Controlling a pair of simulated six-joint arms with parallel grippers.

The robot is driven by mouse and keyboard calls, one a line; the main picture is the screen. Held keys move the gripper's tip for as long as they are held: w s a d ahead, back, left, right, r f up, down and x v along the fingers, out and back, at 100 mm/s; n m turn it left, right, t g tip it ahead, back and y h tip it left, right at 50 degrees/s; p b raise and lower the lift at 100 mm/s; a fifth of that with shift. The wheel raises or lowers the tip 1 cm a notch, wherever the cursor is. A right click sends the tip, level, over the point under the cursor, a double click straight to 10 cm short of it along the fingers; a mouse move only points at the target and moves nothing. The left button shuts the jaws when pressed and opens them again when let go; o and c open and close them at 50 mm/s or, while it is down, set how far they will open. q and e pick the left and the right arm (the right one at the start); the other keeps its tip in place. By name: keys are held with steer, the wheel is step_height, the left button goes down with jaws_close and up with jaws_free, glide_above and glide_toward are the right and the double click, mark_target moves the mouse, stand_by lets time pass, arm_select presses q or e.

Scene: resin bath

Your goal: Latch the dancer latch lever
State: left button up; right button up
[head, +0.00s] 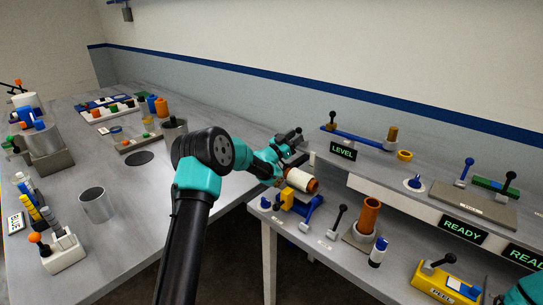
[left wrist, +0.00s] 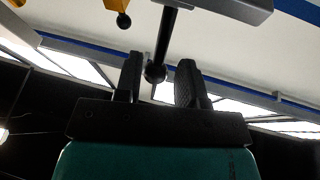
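In the left wrist view a black lever with a ball end (left wrist: 155,73) runs down from a grey block (left wrist: 230,8). My left gripper (left wrist: 160,80) is open, its two dark fingers on either side of the ball in the picture. The ball shows nearer the left finger; I cannot tell whether they touch. In the head view my left gripper (head: 293,138) is over the back bench, left of the LEVEL display (head: 343,151), and hides that lever's base. A blue bar (head: 358,137) with an orange roller (head: 391,136) lies behind the display.
Another black-knobbed lever (head: 332,118) stands by the blue bar's left end. A copper-ended roll (head: 300,180) is just below my left gripper. An orange cylinder (head: 368,215) and a yellow block (head: 447,285) are on the front shelf. A grey cup (head: 97,206) stands at left.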

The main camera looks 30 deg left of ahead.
arm_select(q)
steer(key=v, duration=1.3)
steer(key=shift+s, duration=0.35)
steer(key=shift+a+f, duration=0.1)
steer(key=shift+f, duration=0.05)
